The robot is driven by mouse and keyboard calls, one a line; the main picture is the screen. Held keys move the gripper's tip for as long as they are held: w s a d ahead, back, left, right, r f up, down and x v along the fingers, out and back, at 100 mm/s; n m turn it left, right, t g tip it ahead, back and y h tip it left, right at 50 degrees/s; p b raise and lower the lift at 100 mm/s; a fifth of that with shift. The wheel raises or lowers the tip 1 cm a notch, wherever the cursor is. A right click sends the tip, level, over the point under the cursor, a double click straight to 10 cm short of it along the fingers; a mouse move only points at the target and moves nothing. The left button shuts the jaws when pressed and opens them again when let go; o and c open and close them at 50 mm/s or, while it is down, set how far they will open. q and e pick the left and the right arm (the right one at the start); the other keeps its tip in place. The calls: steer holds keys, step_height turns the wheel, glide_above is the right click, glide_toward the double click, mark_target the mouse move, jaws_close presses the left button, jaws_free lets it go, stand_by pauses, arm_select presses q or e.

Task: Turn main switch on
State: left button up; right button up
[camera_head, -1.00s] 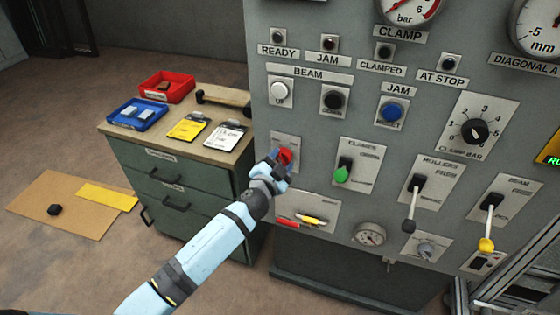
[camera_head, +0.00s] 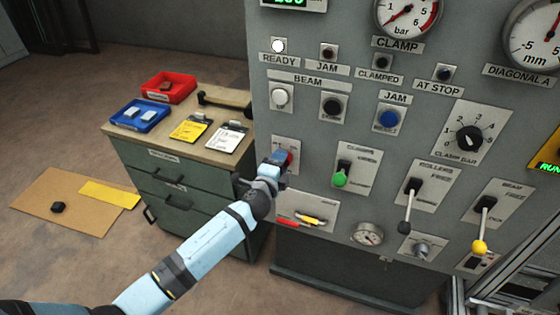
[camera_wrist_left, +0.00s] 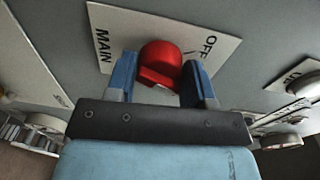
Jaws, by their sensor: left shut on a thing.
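The main switch is a red rotary knob (camera_wrist_left: 160,62) on a white plate (camera_wrist_left: 110,22) marked MAIN and OFF in the left wrist view. In the head view the red knob (camera_head: 289,158) is mostly hidden behind my left gripper (camera_head: 276,160). My left gripper (camera_wrist_left: 160,85) is shut on the red knob, with one blue finger on each side of it. The plate appears turned in the wrist view, with MAIN on the left and OFF on the upper right. My right gripper is not in view.
A cabinet (camera_head: 185,190) with trays stands to the left. The READY lamp (camera_head: 279,45) is lit white.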

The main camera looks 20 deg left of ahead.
arm_select(q)
steer(key=shift+r+m, duration=0.2)
steer(key=shift+m, duration=0.8)
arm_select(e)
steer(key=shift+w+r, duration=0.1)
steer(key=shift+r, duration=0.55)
arm_select(q)
steer(key=shift+p, duration=0.3)
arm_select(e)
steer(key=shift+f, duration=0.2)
arm_select(q)
steer(key=o, duration=0.9)
steer(key=shift+f, duration=0.1)
steer(key=s, duration=0.4)
steer(key=s+b, duration=0.1)
steer(key=s, duration=0.8)
steer(key=shift+s+a+r, duration=0.35)
steer(key=shift+a+r, duration=0.05)
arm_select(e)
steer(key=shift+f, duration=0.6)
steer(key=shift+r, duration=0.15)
